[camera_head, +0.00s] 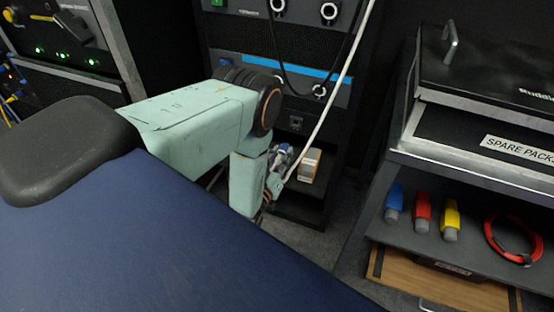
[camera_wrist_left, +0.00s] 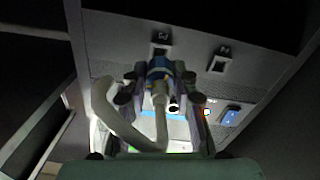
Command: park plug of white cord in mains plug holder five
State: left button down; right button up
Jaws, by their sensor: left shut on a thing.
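The white cord (camera_head: 328,105) runs from the top of the head view down to my left gripper (camera_head: 277,172). The labels are too small to read surely. My right gripper is not in view.
A black rack (camera_head: 335,55) with a blue stripe and hanging dark cable stands behind the arm. A grey-orange box (camera_head: 310,165) lies on its low shelf. At right, a shelf (camera_head: 375,235) holds blue, red and yellow connectors and a red cable coil (camera_head: 490,236).

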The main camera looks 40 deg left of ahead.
pick_arm(q)
jog(key=shift+w+a+r+m, duration=0.3)
jog(key=shift+w+r, duration=0.2)
jog(key=shift+r, duration=0.15)
jog(key=shift+r+m, duration=0.25)
jog(key=shift+m, duration=0.05)
jog(key=shift+s+d+r+m, duration=0.1)
jog(key=shift+d+r+m, duration=0.1)
jog(key=shift+m, duration=0.3)
jog(key=shift+w+a+f+b, duration=0.1)
jog(key=shift+w+a+b, duration=0.1)
jog(key=shift+w, duration=0.15)
jog(key=shift+w+a+f+b, duration=0.1)
jog(key=shift+w+b, duration=0.05)
jog(key=shift+w, duration=0.15)
jog(key=shift+b+x, duration=0.5)
jog(key=shift+x, duration=0.5)
jog(key=shift+b+x, duration=0.55)
jog(key=shift+x, duration=0.75)
jog(key=shift+b+x, duration=0.3)
jog(key=shift+x, duration=0.45)
jog(key=c, duration=1)
grip_release()
jog(key=shift+r, duration=0.1)
